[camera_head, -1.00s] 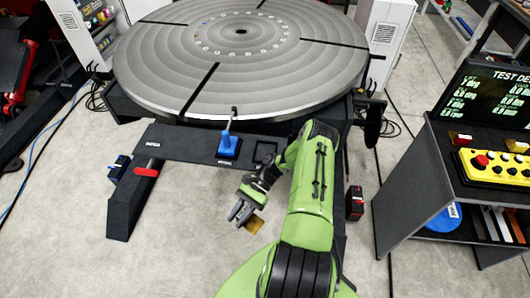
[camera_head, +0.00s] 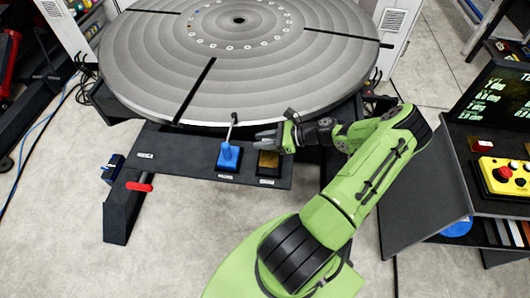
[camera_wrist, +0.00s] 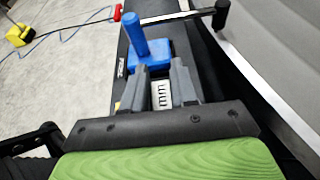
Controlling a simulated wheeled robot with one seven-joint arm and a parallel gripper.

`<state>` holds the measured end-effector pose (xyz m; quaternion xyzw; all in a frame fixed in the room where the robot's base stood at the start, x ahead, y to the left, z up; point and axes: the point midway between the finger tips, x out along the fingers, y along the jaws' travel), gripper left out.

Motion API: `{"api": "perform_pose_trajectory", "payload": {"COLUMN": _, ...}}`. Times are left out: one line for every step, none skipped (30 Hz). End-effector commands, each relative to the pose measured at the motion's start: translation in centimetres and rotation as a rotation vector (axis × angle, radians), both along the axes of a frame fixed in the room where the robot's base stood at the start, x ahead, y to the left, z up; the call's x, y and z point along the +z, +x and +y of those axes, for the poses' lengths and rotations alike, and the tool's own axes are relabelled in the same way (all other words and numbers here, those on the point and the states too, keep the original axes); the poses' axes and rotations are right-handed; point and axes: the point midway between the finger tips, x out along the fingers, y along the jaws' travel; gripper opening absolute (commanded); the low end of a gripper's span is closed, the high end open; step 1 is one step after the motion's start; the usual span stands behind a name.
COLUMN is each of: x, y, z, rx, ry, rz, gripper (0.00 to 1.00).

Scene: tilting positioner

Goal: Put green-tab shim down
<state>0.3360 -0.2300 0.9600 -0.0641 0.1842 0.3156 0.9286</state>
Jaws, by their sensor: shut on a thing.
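My gripper (camera_head: 268,140) is above the dark shelf in front of the round table, at the right-hand pocket. A brass-coloured plate (camera_head: 268,160), which I take for the shim, shows just below the fingers, over or in that pocket. I cannot tell whether it touches the pocket floor. In the wrist view my gripper (camera_wrist: 162,82) is shut on the shim, and a white marked face (camera_wrist: 162,95) shows between the fingers. No green tab is clearly visible.
A blue block with an upright handle (camera_head: 229,156) stands on the shelf (camera_head: 190,158) just left of my gripper. The large round table (camera_head: 150,65) is close behind. A red handle (camera_head: 139,187) sticks out at the shelf's left. A yellow control box (camera_head: 505,175) is far right.

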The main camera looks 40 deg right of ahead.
Motion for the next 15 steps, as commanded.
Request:
{"api": "perform_pose_trajectory", "payload": {"x": -0.9, "y": 0.1, "z": 0.0, "rx": 0.000, "ry": 0.001, "rz": -0.002, "gripper": 0.00}}
{"api": "perform_pose_trajectory", "payload": {"x": -1.2, "y": 0.1, "z": 0.0, "rx": 0.000, "ry": 0.000, "rz": -0.002, "gripper": 0.00}}
{"api": "perform_pose_trajectory", "payload": {"x": -1.7, "y": 0.1, "z": 0.0, "rx": 0.001, "ry": 0.000, "rz": -0.003, "gripper": 0.00}}
{"api": "perform_pose_trajectory", "payload": {"x": -2.1, "y": 0.1, "z": 0.0, "rx": 0.001, "ry": 0.001, "rz": -0.002, "gripper": 0.00}}
{"api": "perform_pose_trajectory", "payload": {"x": -2.5, "y": 0.1, "z": 0.0, "rx": 0.001, "ry": 0.001, "rz": -0.002, "gripper": 0.00}}
{"api": "perform_pose_trajectory", "payload": {"x": -3.3, "y": 0.1, "z": 0.0, "rx": 0.001, "ry": 0.001, "rz": -0.002, "gripper": 0.00}}
{"api": "perform_pose_trajectory", "payload": {"x": -3.9, "y": 0.1, "z": 0.1, "rx": 0.002, "ry": 0.001, "rz": -0.002, "gripper": 0.00}}
{"api": "perform_pose_trajectory", "payload": {"x": -4.5, "y": 0.1, "z": 0.1, "rx": 0.002, "ry": 0.001, "rz": -0.002, "gripper": 0.00}}
{"api": "perform_pose_trajectory", "payload": {"x": -5.0, "y": 0.1, "z": 0.0, "rx": 0.002, "ry": 0.000, "rz": 0.000, "gripper": 0.00}}
{"api": "perform_pose_trajectory", "payload": {"x": -5.2, "y": 0.0, "z": 0.0, "rx": 0.003, "ry": -0.001, "rz": -0.001, "gripper": 0.00}}
{"api": "perform_pose_trajectory", "payload": {"x": -5.3, "y": 0.0, "z": 0.0, "rx": 0.003, "ry": -0.002, "rz": -0.001, "gripper": 0.00}}
{"api": "perform_pose_trajectory", "payload": {"x": -5.2, "y": 0.0, "z": 0.0, "rx": 0.003, "ry": -0.002, "rz": -0.002, "gripper": 0.00}}
{"api": "perform_pose_trajectory", "payload": {"x": -5.2, "y": 0.0, "z": 0.0, "rx": 0.003, "ry": -0.003, "rz": -0.001, "gripper": 0.00}}
{"api": "perform_pose_trajectory", "payload": {"x": -5.2, "y": 0.0, "z": 0.0, "rx": 0.003, "ry": -0.003, "rz": -0.001, "gripper": 0.00}}
{"api": "perform_pose_trajectory", "payload": {"x": -5.2, "y": 0.0, "z": 0.0, "rx": 0.003, "ry": -0.003, "rz": 0.000, "gripper": 0.29}}
